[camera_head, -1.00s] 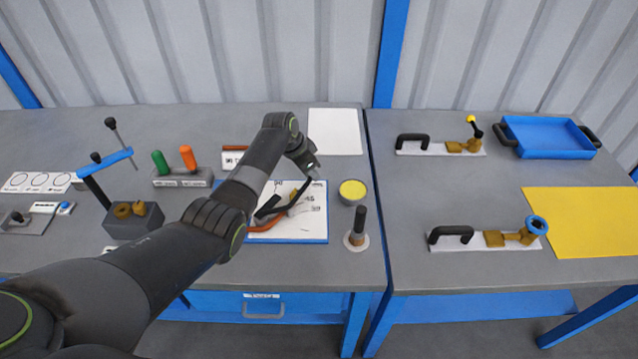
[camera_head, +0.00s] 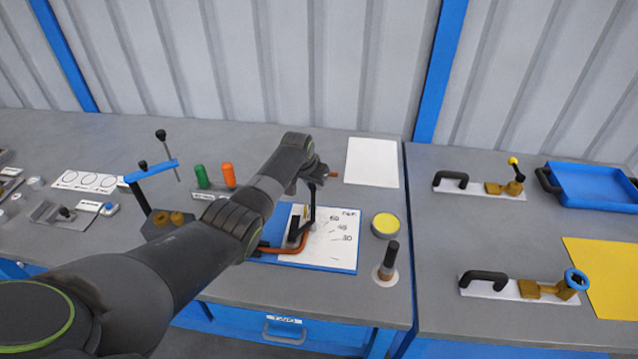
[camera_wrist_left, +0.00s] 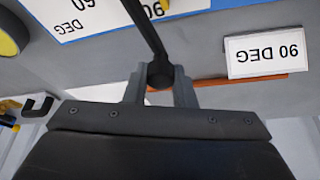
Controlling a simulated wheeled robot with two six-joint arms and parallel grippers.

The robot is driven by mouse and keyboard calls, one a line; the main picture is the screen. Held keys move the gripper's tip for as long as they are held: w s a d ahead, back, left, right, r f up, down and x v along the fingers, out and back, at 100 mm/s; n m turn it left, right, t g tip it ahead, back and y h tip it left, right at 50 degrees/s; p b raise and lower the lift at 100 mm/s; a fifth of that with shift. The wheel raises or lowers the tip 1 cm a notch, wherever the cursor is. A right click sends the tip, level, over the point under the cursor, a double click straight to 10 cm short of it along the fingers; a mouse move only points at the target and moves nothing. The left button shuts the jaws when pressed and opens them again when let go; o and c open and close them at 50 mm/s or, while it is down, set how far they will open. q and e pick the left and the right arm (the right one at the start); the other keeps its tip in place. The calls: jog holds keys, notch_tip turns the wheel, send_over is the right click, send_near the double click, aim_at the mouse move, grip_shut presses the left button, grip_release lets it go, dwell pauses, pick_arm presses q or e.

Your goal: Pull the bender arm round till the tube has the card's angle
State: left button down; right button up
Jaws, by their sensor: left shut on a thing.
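The bender is a blue base with a white angle sheet (camera_head: 335,250) marked with numbers, in the head view. The copper-coloured tube (camera_head: 290,249) lies across it and turns upward beside the black bender arm. My left gripper (camera_head: 316,178) is above the sheet's far edge. In the left wrist view, the gripper (camera_wrist_left: 160,80) is shut on the dark knob at the end of the black bender arm (camera_wrist_left: 148,35). A card reading 90 DEG (camera_wrist_left: 265,52) stands near, upside down. A copper-coloured bar (camera_wrist_left: 235,88) runs behind the fingers. The exact bend angle is partly hidden by my arm.
A yellow-topped tin (camera_head: 385,225) and a dark upright post on a round base (camera_head: 388,262) stand right of the bender. Green and orange handles (camera_head: 228,175) stand left. A white sheet (camera_head: 372,162) lies behind. The right table holds a blue tray (camera_head: 595,186).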

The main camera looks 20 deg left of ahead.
pick_arm(q)
jog(key=shift+a+r, duration=0.1)
jog(key=shift+a, duration=0.15)
jog(key=c, duration=1.2)
grip_release()
jog(key=shift+s+r, duration=0.2)
jog(key=shift+r, duration=0.35)
jog(key=v, duration=1.6)
jog(key=shift+b, duration=0.35)
